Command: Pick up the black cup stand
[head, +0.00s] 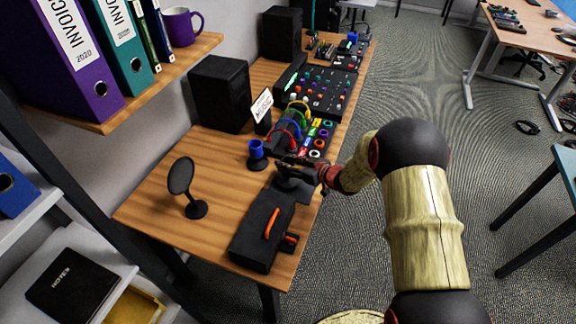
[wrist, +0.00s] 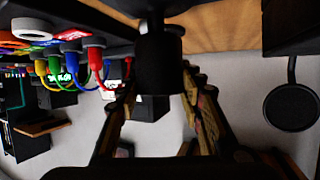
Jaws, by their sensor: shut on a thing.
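The black cup stand (head: 287,184) is a short, dark, round piece near the right edge of the wooden desk in the head view. My gripper (head: 300,165) reaches over it from the right. In the wrist view the stand shows as a black cylinder (wrist: 160,47) with a wider dark part above it, between the two fingers of my gripper (wrist: 162,85). The fingers are shut on it. I cannot tell whether its base touches the surface below. A blue cup (head: 257,148) on a black base stands just left of it.
A black case with an orange handle (head: 262,236) lies in front. A round black disc on a foot (head: 182,178) stands left. A speaker (head: 220,93) and a panel with coloured knobs (head: 318,88) are behind. Bare wooden desk (head: 222,190) lies left of the case.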

